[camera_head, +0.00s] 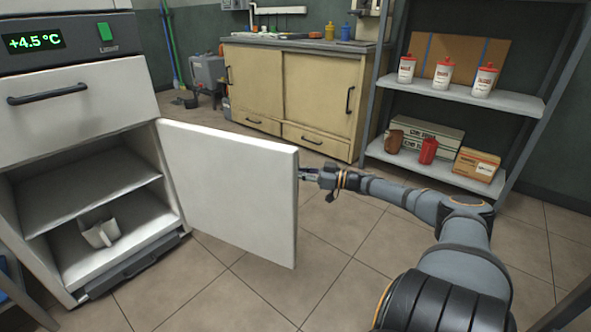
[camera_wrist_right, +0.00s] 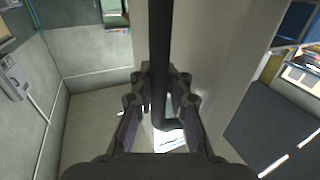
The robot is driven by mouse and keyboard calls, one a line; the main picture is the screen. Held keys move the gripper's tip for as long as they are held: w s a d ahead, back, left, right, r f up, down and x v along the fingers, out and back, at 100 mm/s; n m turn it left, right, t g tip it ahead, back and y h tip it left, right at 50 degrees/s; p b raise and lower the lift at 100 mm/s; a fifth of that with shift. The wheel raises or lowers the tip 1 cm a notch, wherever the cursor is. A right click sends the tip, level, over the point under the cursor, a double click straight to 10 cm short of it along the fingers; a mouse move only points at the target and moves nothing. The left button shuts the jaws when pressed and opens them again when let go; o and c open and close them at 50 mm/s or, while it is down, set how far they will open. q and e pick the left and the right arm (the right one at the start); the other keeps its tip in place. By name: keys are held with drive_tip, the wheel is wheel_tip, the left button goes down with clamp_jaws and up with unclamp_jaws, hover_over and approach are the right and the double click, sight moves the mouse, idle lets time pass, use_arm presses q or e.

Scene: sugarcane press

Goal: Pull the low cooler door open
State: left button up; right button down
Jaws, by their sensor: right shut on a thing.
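The low cooler door (camera_head: 228,190) is a white panel standing wide open, swung out to the right from the cooler body (camera_head: 75,110). The lower compartment behind it is exposed, with a shelf (camera_head: 90,190) and a small white cup-like thing (camera_head: 100,233) inside. My right gripper (camera_head: 305,174) is at the door's free edge, its fingertips partly hidden behind the door. In the right wrist view, the gripper (camera_wrist_right: 160,85) is shut around the dark bar handle (camera_wrist_right: 160,40) of the door. My left gripper is not in view.
An upper drawer (camera_head: 75,108) with a dark handle is closed above the opening. A beige cabinet (camera_head: 300,90) stands at the back. A metal shelf rack (camera_head: 460,95) with bottles and boxes stands at the right. The tiled floor (camera_head: 240,285) in front is clear.

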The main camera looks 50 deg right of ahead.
drive_tip(key=shift+d+f, duration=0.15)
drive_tip(key=shift+d, duration=0.05)
drive_tip(key=c, duration=1.6)
unclamp_jaws()
drive_tip(key=shift+s+d, duration=0.1)
drive_tip(key=shift+s, duration=0.1)
drive_tip(key=shift+o, duration=0.2)
drive_tip(key=shift+w, duration=0.1)
